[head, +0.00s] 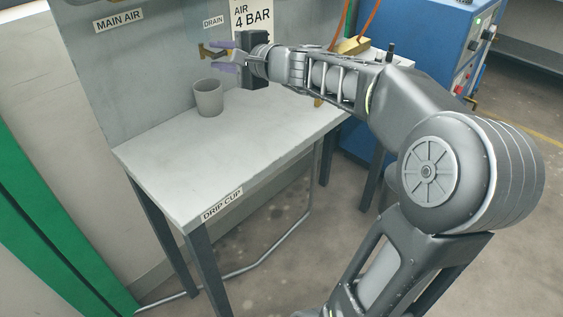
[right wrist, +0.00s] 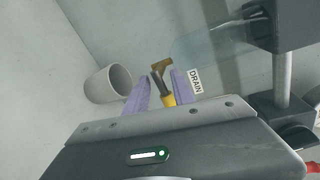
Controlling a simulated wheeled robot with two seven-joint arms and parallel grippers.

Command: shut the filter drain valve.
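The drain valve (right wrist: 161,64) is a small brass fitting under a clear bowl, beside the DRAIN label (right wrist: 195,81). A lever with a dark part and a yellow end (right wrist: 167,98) comes from it towards my wrist. In the head view the brass valve (head: 207,53) shows at the panel, partly hidden by my fingers. My right gripper (head: 216,56) is at the valve. In the right wrist view its two purple fingers (right wrist: 159,76) stand apart, one on each side of the lever, with gaps visible. My left gripper is out of view.
A grey cup (head: 208,99) stands on the table (head: 165,160) below the valve, close to my right gripper. A 4 BAR sign (head: 252,14) and a dark block are behind my wrist. A blue cabinet (head: 425,40) stands at the right. The table's front is clear.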

